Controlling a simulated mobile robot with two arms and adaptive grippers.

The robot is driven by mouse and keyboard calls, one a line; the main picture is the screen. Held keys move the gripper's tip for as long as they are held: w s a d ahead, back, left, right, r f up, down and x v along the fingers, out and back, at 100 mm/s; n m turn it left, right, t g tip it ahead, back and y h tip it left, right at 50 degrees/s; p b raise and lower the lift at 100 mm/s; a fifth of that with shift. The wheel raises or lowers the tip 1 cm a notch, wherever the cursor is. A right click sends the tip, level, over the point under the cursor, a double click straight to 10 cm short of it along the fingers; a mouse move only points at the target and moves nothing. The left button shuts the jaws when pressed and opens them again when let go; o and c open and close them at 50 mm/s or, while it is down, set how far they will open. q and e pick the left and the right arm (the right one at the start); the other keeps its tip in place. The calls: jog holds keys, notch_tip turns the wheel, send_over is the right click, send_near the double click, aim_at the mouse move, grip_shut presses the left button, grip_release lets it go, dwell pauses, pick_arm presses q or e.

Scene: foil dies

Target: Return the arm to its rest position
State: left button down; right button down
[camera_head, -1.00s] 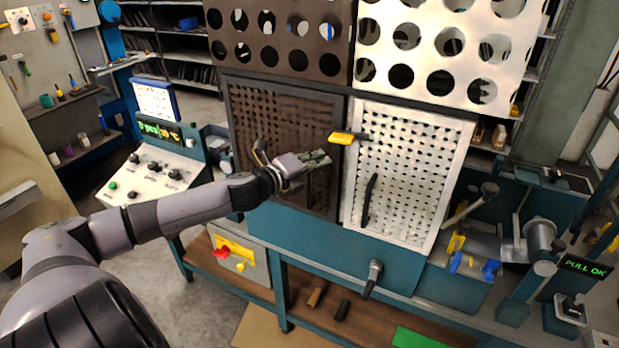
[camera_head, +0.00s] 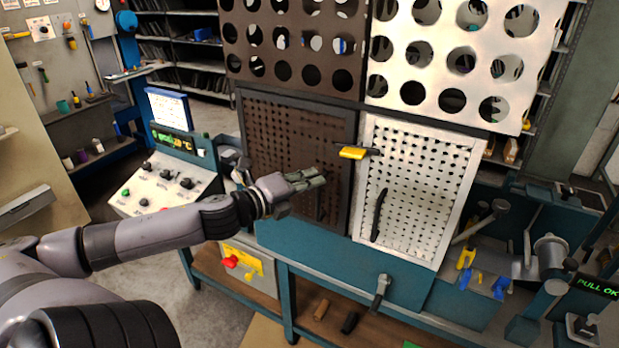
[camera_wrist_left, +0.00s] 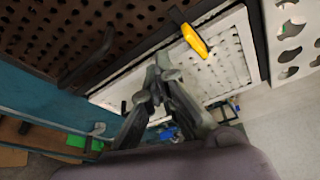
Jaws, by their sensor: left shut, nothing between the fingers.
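My left gripper (camera_head: 316,178) is in front of the dark perforated die plate (camera_head: 285,125) in the head view. It is shut and empty. In the left wrist view its fingers (camera_wrist_left: 158,68) come together near the lower edge of the white perforated plate (camera_wrist_left: 225,75). A yellow-handled tool (camera_head: 353,153) sits at the upper left edge of the white perforated plate (camera_head: 415,225), above and to the right of the gripper. It also shows in the left wrist view (camera_wrist_left: 194,40), apart from the fingers. My right gripper does not show.
A control panel (camera_head: 160,190) with knobs stands left of the dark plate. A teal bench (camera_head: 320,250) runs below the plates, with a black handle (camera_head: 379,215) on the white plate. A metal clamp device (camera_head: 548,258) stands at the right. Open floor lies at the lower left.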

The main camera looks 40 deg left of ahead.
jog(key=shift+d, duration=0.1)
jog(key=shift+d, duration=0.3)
